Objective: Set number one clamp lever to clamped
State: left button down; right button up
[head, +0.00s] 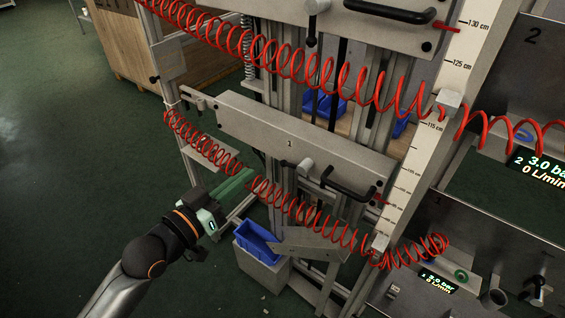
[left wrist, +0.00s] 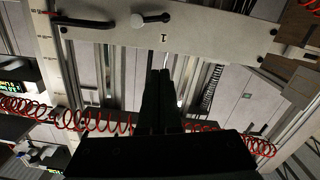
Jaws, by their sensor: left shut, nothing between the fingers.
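The carriage plate marked 1 (head: 240,120) crosses the middle of the head view. Its clamp lever (head: 305,168) has a pale round hub and a dark arm pointing left along the plate, away from the black pull handle (head: 347,187). The lever also shows at the top of the left wrist view (left wrist: 150,18), beside the number 1. My left gripper (head: 242,182) is below and left of the plate, apart from the lever. Its black fingers (left wrist: 163,75) are together and empty. My right gripper is not in view.
A blue bin (head: 257,240) stands below. A second plate above has a lever (head: 311,30) pointing down. Gauge panels (head: 480,250) are at right. Open green floor (head: 70,170) lies at left.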

pick_arm(q)
jog(key=f+x, duration=0.1)
jog(key=x, duration=0.6)
jog(key=f+x, duration=0.1)
jog(key=x, duration=0.3)
jog(key=shift+s+d+f, duration=0.15)
jog(key=shift+s+f, duration=0.15)
jog(key=shift+d+f, duration=0.2)
jog(key=shift+f, duration=0.35)
